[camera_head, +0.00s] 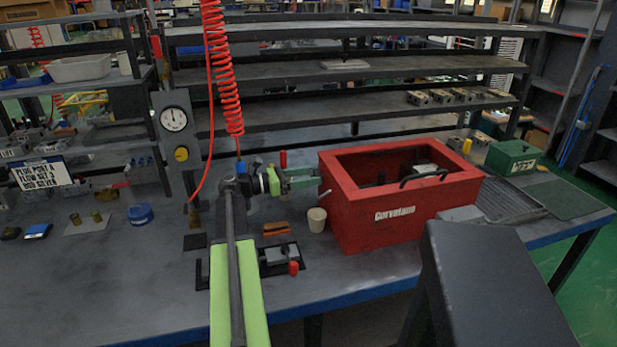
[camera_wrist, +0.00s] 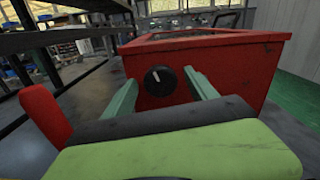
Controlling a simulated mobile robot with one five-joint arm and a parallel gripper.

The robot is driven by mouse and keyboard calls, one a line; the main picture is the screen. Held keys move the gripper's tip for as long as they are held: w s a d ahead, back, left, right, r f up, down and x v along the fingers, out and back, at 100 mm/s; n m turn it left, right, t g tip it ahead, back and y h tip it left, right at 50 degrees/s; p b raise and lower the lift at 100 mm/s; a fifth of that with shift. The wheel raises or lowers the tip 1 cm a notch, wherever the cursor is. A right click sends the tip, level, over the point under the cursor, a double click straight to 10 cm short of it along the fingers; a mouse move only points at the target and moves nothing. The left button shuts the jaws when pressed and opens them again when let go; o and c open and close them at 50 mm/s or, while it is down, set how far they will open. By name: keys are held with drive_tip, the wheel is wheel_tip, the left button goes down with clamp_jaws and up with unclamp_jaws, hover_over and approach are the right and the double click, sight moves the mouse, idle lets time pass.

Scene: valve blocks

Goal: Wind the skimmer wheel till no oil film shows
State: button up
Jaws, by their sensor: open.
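A red open-topped tank (camera_head: 375,217) with white lettering and a black handle stands on the bench right of my gripper. Its inside is dark, and I cannot make out an oil film there. In the wrist view a round black knob (camera_wrist: 160,80) with a white mark is on the near wall of the tank (camera_wrist: 235,75); it is the only wheel-like part I see. My gripper (camera_head: 312,178) is open, pointing at the tank's left wall. In the wrist view its green fingers (camera_wrist: 160,88) lie either side of the knob, with gaps; contact does not show.
A pale cup (camera_head: 316,219) stands by the tank's near left corner. A small vise-like block with a red knob (camera_head: 293,267) lies nearer. A gauge panel (camera_head: 174,130) and a red coiled hose (camera_head: 222,70) are behind my arm. A green box (camera_head: 513,157) is far right.

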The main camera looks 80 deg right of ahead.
drive_tip(key=shift+s+d, duration=0.1)
drive_tip(key=shift+s, duration=0.05)
drive_tip(key=shift+c, duration=0.5)
drive_tip(key=c, duration=1.2)
drive_tip(key=shift+c, duration=0.2)
